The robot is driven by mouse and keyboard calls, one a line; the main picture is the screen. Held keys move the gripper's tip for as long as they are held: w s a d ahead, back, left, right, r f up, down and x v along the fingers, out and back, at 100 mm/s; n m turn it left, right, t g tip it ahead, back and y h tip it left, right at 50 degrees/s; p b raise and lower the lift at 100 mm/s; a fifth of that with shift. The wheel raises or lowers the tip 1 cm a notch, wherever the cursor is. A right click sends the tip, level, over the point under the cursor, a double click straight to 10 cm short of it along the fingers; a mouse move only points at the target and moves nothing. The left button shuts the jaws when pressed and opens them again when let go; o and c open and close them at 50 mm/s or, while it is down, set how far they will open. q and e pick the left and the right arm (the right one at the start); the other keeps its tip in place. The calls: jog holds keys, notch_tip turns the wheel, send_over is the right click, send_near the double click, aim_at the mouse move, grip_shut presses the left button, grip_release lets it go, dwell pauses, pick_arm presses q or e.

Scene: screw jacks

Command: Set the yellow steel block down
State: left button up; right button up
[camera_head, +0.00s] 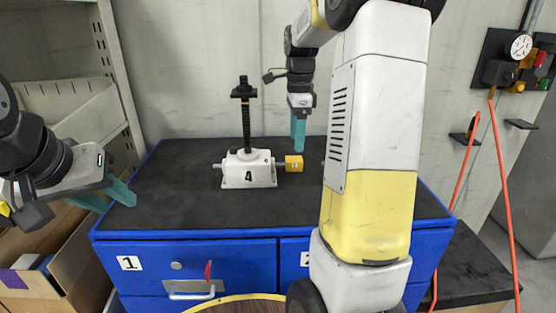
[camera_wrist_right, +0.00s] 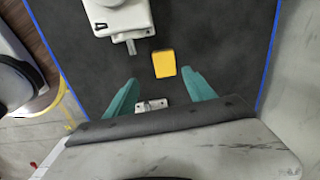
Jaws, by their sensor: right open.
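The yellow steel block (camera_head: 293,162) appears to rest on the black bench top, just right of the white screw jack (camera_head: 249,178) marked 4. In the right wrist view the block (camera_wrist_right: 164,64) lies beyond my fingertips, apart from the jack's side shaft (camera_wrist_right: 131,47). My right gripper (camera_head: 298,146) is above and behind the block in the head view. In the right wrist view its teal fingers (camera_wrist_right: 160,80) are spread with nothing held between them. My left gripper (camera_head: 115,200) is open and empty at the bench's left edge.
A small metal fitting (camera_wrist_right: 152,104) shows between my right fingers. The blue drawer cabinet (camera_head: 220,255) carries the black top (camera_head: 185,165), largely bare around the jack. The jack's tall black screw (camera_head: 246,120) stands upright. Shelving (camera_head: 85,110) is at left; orange hoses (camera_head: 511,210) hang at right.

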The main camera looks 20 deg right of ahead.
aim_at(294, 159)
jog(key=shift+w+d+f+m, duration=0.2)
jog(key=shift+w+f+m, duration=0.05)
jog(key=shift+f+m, duration=0.1)
jog(key=shift+f, duration=0.3)
jog(key=f, duration=0.7)
jog(key=shift+w+a, duration=0.25)
jog(key=shift+w, duration=0.1)
jog(key=shift+c, duration=0.2)
grip_shut()
